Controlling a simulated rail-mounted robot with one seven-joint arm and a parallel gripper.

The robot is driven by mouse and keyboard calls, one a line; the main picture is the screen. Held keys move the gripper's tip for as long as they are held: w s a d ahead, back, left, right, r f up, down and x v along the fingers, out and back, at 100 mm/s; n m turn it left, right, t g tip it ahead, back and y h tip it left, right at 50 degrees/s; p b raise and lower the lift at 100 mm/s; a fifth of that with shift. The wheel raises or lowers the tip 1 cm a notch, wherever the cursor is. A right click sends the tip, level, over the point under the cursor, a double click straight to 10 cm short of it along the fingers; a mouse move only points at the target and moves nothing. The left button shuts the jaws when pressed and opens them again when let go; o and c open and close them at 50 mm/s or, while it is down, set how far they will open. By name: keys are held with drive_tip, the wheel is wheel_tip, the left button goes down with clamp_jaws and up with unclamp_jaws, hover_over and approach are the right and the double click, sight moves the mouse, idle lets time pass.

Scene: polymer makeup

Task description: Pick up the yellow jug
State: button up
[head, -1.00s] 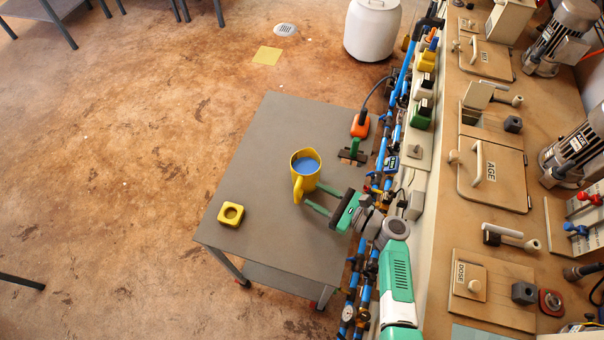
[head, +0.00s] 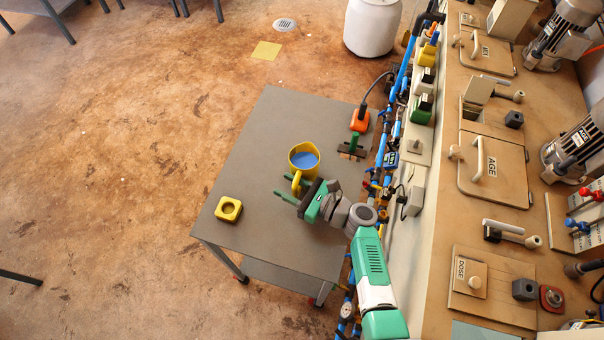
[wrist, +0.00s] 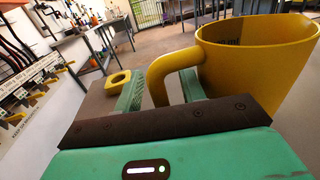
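The yellow jug (head: 303,160) stands upright on the grey table, with blue content showing inside its rim. In the wrist view the yellow jug (wrist: 260,62) fills the right side, with its handle on the left. My gripper (head: 283,186) is low over the table at the jug's handle side. Its green fingers are apart, and in the wrist view the handle comes down between the fingers of my gripper (wrist: 161,80). The handle's lower end is hidden behind the dark palm. I see no clear grip on the handle.
A yellow square block with a round hole (head: 229,209) lies on the grey table (head: 262,232), left of my gripper. An orange tool (head: 359,120) and a green-handled brush-like item (head: 352,146) are at the table's right edge. Blue pipes (head: 396,100) and the bench run beyond it.

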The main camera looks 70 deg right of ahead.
clamp_jaws()
drive_tip(key=shift+r, duration=0.15)
